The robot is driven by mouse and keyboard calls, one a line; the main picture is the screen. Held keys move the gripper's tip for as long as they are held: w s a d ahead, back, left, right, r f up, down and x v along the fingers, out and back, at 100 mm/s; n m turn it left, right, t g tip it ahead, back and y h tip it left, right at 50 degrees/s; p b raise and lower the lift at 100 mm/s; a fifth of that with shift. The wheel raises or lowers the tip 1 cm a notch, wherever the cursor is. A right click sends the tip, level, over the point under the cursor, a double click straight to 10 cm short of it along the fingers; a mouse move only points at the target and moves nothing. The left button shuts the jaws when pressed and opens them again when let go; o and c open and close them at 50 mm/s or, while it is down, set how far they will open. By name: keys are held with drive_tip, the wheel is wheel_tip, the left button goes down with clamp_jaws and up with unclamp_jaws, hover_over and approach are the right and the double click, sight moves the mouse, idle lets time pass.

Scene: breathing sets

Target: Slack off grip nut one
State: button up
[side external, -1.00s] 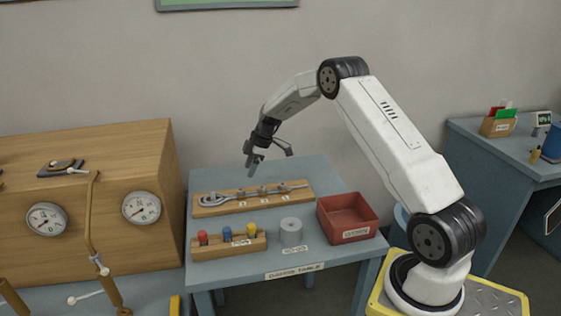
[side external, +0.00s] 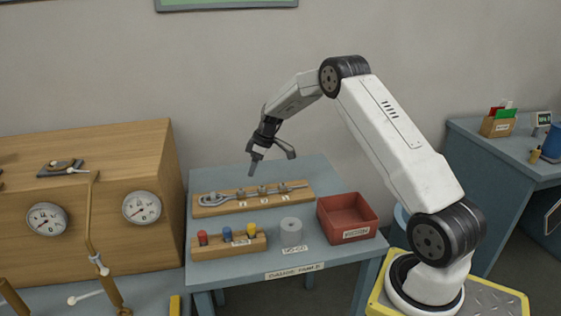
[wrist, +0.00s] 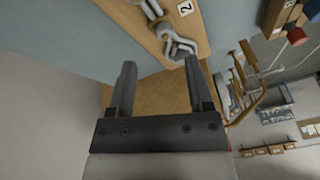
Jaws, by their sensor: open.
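A wooden board (side external: 210,211) on the blue table carries a grey looped rope or rod (side external: 207,199) with several small grey grip fittings (side external: 241,193) and white number labels along it. Which fitting is nut one cannot be read in the side view. In the wrist view the board (wrist: 190,28) is at the top, with a label 2 (wrist: 185,8) and a grey metal fitting (wrist: 181,46) near the right fingertip. My gripper (side external: 254,168) hangs above the board, pointing down. In the wrist view its two fingers (wrist: 160,68) are apart with nothing held between them.
A block with red, blue and yellow plugs (side external: 229,245) and a grey cylinder (side external: 291,232) stand in front of the board. A red tray (side external: 347,215) is at the right. A wooden cabinet with gauges (side external: 141,207) stands at the left. The table's back is clear.

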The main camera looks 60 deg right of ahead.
sight(283, 184)
drive_tip(key=m, duration=0.3)
drive_tip(key=s+d+m, duration=0.1)
drive_tip(key=m, duration=0.5)
drive_tip(key=shift+s+d+g+h, duration=0.3)
drive_tip(key=shift+s+g, duration=0.05)
drive_tip(key=shift+g, duration=0.05)
drive_tip(key=m, duration=0.4)
drive_tip(key=shift+s+d, duration=0.35)
drive_tip(key=s+d+m, duration=0.1)
drive_tip(key=m, duration=0.6)
drive_tip(key=s+d+m+g+h, duration=0.1)
drive_tip(key=m, duration=0.7)
drive_tip(key=s+d+m+g+h, duration=0.1)
drive_tip(key=s+d+m, duration=0.1)
drive_tip(key=m, duration=0.5)
drive_tip(key=shift+d+r+m, duration=0.1)
drive_tip(key=shift+r+m, duration=0.2)
drive_tip(key=shift+m, duration=0.1)
drive_tip(key=shift+f, duration=3.95)
